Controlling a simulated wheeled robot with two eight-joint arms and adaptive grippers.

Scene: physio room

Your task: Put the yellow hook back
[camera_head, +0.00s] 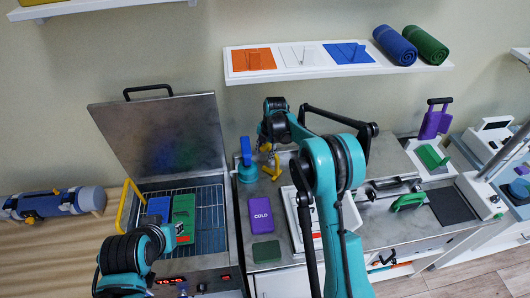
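A small yellow hook-like piece (273,171) shows on the steel counter, directly below my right gripper (267,149). The gripper points down at it, and I cannot tell whether the fingers touch it or how far they are apart. A second yellow piece, a bent bar (124,208), stands at the left rim of the open steel tank (221,187). My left arm is at the tank's front left; its wrist hides the fingers of my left gripper.
A blue-handled teal piece (247,174) stands left of my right gripper. Blue (159,207) and green (184,215) packs lie on the tank's rack. A purple COLD pack (260,214) lies on the counter. The raised lid (160,135) stands behind. A shelf (330,69) hangs above.

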